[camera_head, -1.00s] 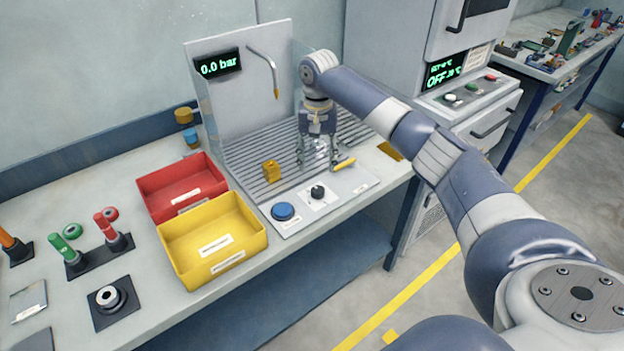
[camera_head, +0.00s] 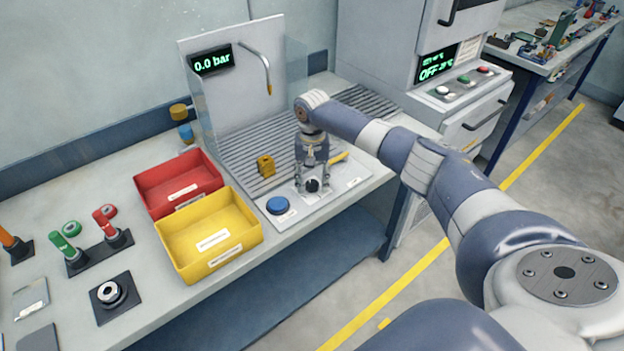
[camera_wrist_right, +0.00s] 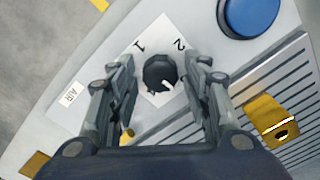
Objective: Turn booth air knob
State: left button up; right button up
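The black booth air knob (camera_head: 312,185) sits on a white label plate on the booth's front panel, and the display (camera_head: 211,63) reads 0.0 bar. In the right wrist view the knob (camera_wrist_right: 159,73) shows between my fingers, with marks 1 and 2 beyond it and an AIR label (camera_wrist_right: 71,94) to the left. Its white pointer is turned toward the lower right. My right gripper (camera_head: 312,187) is open, pointing down over the knob, one finger on each side with gaps. I cannot tell how far down the fingertips reach. My left gripper is not in view.
A blue button (camera_head: 278,205) lies left of the knob. A yellow lever (camera_head: 338,157) and a brass block (camera_head: 266,166) are close by. A yellow bin (camera_head: 240,254) and a red bin (camera_head: 150,184) stand to the left. A bent nozzle (camera_head: 256,62) hangs behind.

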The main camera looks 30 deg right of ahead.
jog(key=c, duration=0.4)
jog(key=shift+c, duration=1.3)
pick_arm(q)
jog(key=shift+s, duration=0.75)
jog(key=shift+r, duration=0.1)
pick_arm(e)
jog(key=shift+r, duration=0.1)
